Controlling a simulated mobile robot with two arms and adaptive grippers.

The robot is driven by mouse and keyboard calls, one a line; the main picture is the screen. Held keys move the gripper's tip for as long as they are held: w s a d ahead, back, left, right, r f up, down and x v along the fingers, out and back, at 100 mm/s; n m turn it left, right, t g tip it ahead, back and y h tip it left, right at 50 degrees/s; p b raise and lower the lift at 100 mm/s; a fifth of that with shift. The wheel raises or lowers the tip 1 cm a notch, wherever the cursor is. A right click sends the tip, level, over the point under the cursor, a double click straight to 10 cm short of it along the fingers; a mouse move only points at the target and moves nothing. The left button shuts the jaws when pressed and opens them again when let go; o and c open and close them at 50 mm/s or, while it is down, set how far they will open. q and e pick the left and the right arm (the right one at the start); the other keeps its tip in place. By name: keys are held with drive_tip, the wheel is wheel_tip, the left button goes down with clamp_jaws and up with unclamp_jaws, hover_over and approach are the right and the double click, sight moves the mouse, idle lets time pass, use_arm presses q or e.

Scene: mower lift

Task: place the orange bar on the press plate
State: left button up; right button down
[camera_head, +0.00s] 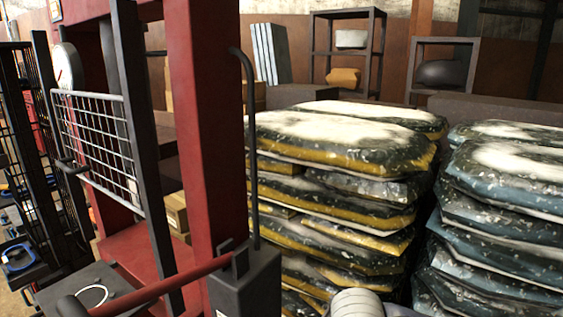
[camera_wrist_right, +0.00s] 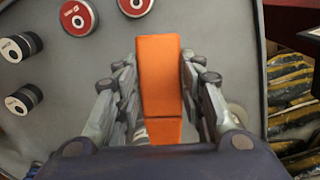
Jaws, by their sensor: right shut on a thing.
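My right gripper (camera_wrist_right: 160,85) is shut on the orange bar (camera_wrist_right: 161,72) in the wrist view. The bar lies lengthwise between the two grey fingers, its far end reaching past the fingertips. The bar is over a grey tabletop; I cannot tell how high. In the head view the red press frame (camera_head: 205,130) stands left of centre, with a wire mesh guard (camera_head: 98,140) and a round white gauge (camera_head: 66,68). I cannot make out the press plate for certain. The bar and my left gripper are not in the head view.
The grey tabletop (camera_wrist_right: 55,85) holds red-topped discs (camera_wrist_right: 78,16) and black-and-white cylinders (camera_wrist_right: 20,46). Stacked sacks (camera_head: 340,180) fill the right of the head view. A red lever (camera_head: 165,285) and an upright dark rod (camera_head: 252,150) stand before the press.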

drive_tip(key=d+r+n, duration=0.3)
drive_tip(key=d+n, duration=0.6)
drive_tip(key=n, duration=0.1)
drive_tip(key=shift+r, duration=0.4)
drive_tip(key=shift+w, duration=0.1)
